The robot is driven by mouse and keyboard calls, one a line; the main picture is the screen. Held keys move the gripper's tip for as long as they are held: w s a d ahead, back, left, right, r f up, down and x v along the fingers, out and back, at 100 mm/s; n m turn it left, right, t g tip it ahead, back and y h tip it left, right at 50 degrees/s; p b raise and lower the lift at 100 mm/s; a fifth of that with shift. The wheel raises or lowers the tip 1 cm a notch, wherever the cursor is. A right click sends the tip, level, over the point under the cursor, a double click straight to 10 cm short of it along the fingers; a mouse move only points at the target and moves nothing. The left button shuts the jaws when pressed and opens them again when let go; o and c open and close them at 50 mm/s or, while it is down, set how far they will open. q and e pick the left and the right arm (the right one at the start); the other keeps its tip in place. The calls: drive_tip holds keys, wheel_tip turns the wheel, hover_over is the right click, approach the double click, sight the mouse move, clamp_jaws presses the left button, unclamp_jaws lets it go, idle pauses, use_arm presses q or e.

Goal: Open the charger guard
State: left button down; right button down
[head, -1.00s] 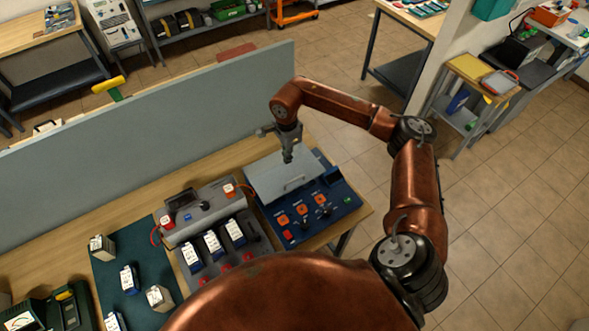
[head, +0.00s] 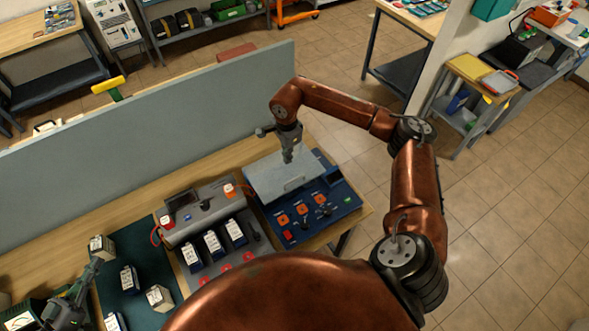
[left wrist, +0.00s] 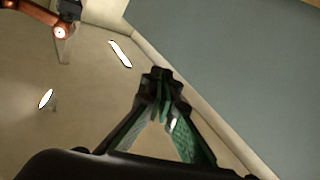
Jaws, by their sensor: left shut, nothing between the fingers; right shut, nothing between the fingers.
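The charger guard (head: 272,187) is a light grey plate with a small handle at its front edge. It lies over the back part of the blue charger (head: 347,204) in the head view. My right gripper (head: 288,158) is shut and empty, pointing down at the guard behind the handle. I cannot tell whether its tips touch the plate. My left gripper (head: 97,262) is shut and empty at the lower left of the head view, close to a small boxed battery and away from the guard. Its closed fingers also show in the left wrist view (left wrist: 160,75).
A grey charging unit (head: 205,217) holding several batteries stands left of the blue charger. Loose batteries stand on a dark green mat (head: 140,252). A grey partition (head: 150,125) runs along the table's back. Bare wood (head: 215,165) lies in front of it.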

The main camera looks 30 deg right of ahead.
use_arm(q)
drive_tip(key=d+f+m+g+h, duration=0.15)
drive_tip(key=d+f+m, duration=0.3)
drive_tip(key=d, duration=1.15)
drive_tip(key=d+f+m+g, duration=0.35)
drive_tip(key=d+f, duration=0.25)
drive_tip(key=d, duration=0.9)
drive_tip(key=s+d+f+m+g+y, duration=0.15)
drive_tip(key=s+d+m, duration=0.3)
drive_tip(key=d, duration=0.75)
drive_tip(key=s+d+f+m+g, duration=0.1)
drive_tip(key=s+d+m+g, duration=0.15)
drive_tip(key=d+m, duration=0.65)
drive_tip(key=s+d+f+m+g+y, duration=0.1)
drive_tip(key=s+d+m, duration=0.25)
drive_tip(key=d, duration=1.15)
drive_tip(key=d+r+m+y, duration=0.2)
drive_tip(key=d+y, duration=0.2)
drive_tip(key=d, duration=0.1)
drive_tip(key=w+a+r+m+t+y, duration=0.2)
drive_tip(key=a+r+t+y, duration=0.2)
drive_tip(key=r+t+y, duration=0.65)
drive_tip(key=w+g, duration=0.1)
drive_tip(key=w, duration=0.2)
drive_tip(key=w+f+g+h, duration=0.1)
drive_tip(key=w, duration=0.2)
drive_tip(key=w+f+g, duration=0.1)
drive_tip(key=w, duration=0.3)
drive_tip(key=shift+a+f, duration=0.2)
